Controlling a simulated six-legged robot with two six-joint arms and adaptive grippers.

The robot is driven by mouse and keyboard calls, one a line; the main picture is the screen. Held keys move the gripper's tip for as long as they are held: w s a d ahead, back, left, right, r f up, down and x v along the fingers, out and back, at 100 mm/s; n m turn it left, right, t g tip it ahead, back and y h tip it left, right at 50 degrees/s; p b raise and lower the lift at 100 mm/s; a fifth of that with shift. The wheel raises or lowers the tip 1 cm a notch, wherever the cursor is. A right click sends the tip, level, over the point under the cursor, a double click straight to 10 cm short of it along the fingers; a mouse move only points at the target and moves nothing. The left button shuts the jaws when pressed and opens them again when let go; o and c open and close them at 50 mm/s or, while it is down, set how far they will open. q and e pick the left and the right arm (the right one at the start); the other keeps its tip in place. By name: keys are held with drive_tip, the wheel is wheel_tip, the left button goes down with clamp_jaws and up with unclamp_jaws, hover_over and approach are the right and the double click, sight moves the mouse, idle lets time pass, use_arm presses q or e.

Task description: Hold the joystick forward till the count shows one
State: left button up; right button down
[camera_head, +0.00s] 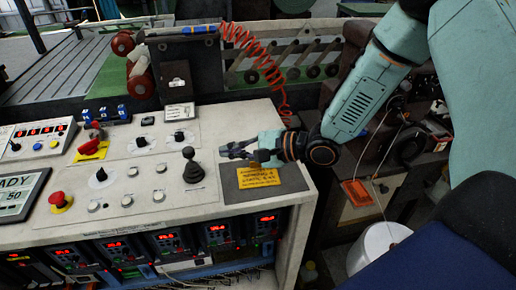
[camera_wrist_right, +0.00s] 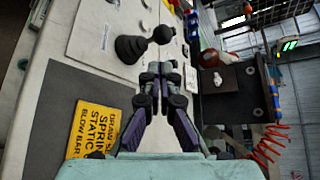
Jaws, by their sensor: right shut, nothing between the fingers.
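The black joystick (camera_head: 192,165) stands upright, with a round knob and ribbed boot, on the pale control panel (camera_head: 130,190). My right gripper (camera_head: 226,151) is shut and empty, to the right of the joystick and pointing left, apart from it in the head view. In the right wrist view the joystick (camera_wrist_right: 143,45) lies just beyond the shut fingertips (camera_wrist_right: 160,70). A screen (camera_head: 20,195) at the left edge is cut off and shows "ADY" and 50. A small box with red digits (camera_head: 40,131) stands behind it; I cannot tell which display is the count. My left gripper is not in view.
A yellow label (camera_head: 258,178) lies on a grey plate under my right gripper. A coiled orange hose (camera_head: 262,62) hangs behind. A white bucket (camera_head: 377,246) stands at right.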

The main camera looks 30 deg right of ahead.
drive_tip(key=p+v, duration=0.2)
drive_tip(key=v, duration=0.4)
drive_tip(key=shift+s, duration=0.3)
drive_tip(key=shift+w+f, duration=0.1)
drive_tip(key=shift+f, duration=0.1)
